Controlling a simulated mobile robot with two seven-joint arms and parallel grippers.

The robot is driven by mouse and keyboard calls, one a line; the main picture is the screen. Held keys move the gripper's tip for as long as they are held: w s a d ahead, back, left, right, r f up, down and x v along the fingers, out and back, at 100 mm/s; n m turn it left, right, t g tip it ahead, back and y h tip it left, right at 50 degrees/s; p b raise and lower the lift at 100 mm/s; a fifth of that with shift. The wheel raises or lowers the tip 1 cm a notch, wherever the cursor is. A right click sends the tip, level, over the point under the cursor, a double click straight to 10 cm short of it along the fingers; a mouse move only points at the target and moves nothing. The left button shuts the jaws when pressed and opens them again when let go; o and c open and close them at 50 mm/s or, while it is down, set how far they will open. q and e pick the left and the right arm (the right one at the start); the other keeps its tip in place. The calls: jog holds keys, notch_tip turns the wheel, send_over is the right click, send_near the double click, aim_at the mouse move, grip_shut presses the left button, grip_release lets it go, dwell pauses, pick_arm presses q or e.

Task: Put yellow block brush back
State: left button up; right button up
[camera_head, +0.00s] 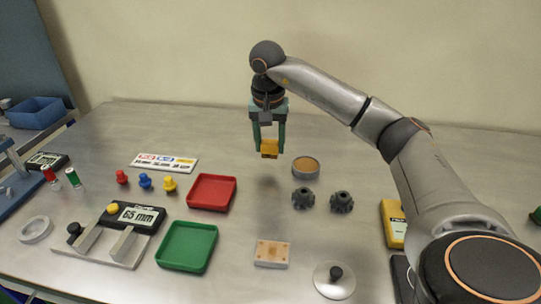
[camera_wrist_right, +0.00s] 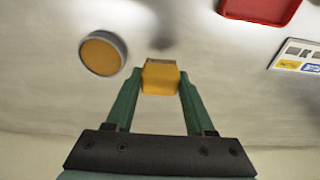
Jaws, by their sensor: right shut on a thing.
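The yellow block brush (camera_head: 269,147) is held in the air between the green fingers of my right gripper (camera_head: 268,148), above the table near its back. In the right wrist view the yellow brush (camera_wrist_right: 160,77) sits between the two fingertips (camera_wrist_right: 158,90), with its bristle end facing away from the gripper. My right gripper is shut on it. A round grey dish with a tan top (camera_head: 305,167) stands on the table to the right of the held brush; it also shows in the right wrist view (camera_wrist_right: 102,54). My left gripper does not show.
A red tray (camera_head: 234,192) and a green tray (camera_head: 214,249) lie left of centre. Two dark gear-like parts (camera_head: 303,197) (camera_head: 341,202), a tan block (camera_head: 271,253) and a knobbed lid (camera_head: 334,292) lie nearby. A gauge (camera_head: 135,217) and coloured pegs stand at left.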

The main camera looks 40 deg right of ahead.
aim_at(271, 154)
jog(key=shift+w+d+f, duration=0.15)
jog(key=shift+d+f, duration=0.05)
jog(key=shift+f, duration=0.1)
jog(key=shift+d+f, duration=0.1)
jog(key=shift+f, duration=1.55)
jog(key=shift+f, duration=0.15)
jog(key=o, duration=1.2)
jog(key=r, duration=0.4)
jog(key=a+r+p, duration=0.1)
jog(key=r, duration=0.3)
jog(key=s+r, duration=0.1)
jog(key=r, duration=0.3)
jog(key=shift+a+r+p, duration=0.1)
jog(key=shift+a+p, duration=0.1)
jog(key=shift+p, duration=0.2)
